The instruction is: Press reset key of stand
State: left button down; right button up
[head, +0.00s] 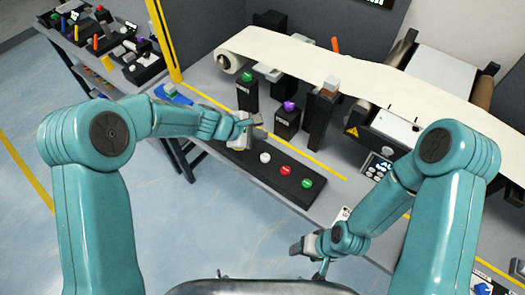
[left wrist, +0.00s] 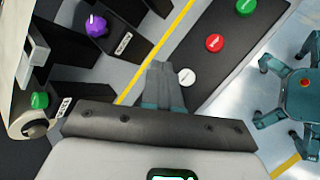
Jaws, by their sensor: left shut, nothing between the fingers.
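A black key stand (head: 247,168) lies on the grey bench with a white key (head: 264,157), a red key (head: 285,170) and a green key (head: 307,183) in a row. The same white (left wrist: 187,77), red (left wrist: 214,43) and green (left wrist: 246,7) keys show in the left wrist view. I cannot read which is the reset key. My left gripper (head: 262,133) is shut and empty above the stand's left part, partly covering it. In the left wrist view its fingertips (left wrist: 158,66) appear beside the white key; contact cannot be told. My right gripper (head: 322,268) hangs near the bench's front edge, its jaws unclear.
Black posts with a green knob (head: 247,77), a purple knob (head: 290,106) and a grey top (head: 330,84) stand behind the stand. A cream conveyor belt (head: 300,50) runs behind them. A yellow line (head: 324,167) marks the bench. A cluttered side bench is at upper left.

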pick_arm(q)
jog(key=shift+s+d+r, duration=0.2)
jog(key=shift+d+r, duration=0.3)
jog(key=b, duration=0.6)
send_over(263, 159)
notch_tip(263, 159, down, 8)
jog(key=shift+w+r, duration=0.1)
jog(key=shift+f+b, duration=0.55)
jog(key=shift+b, duration=0.2)
jog(key=shift+f, duration=0.1)
dwell(1.0)
jog(key=shift+f+b, duration=0.3)
jog(key=shift+b, duration=0.2)
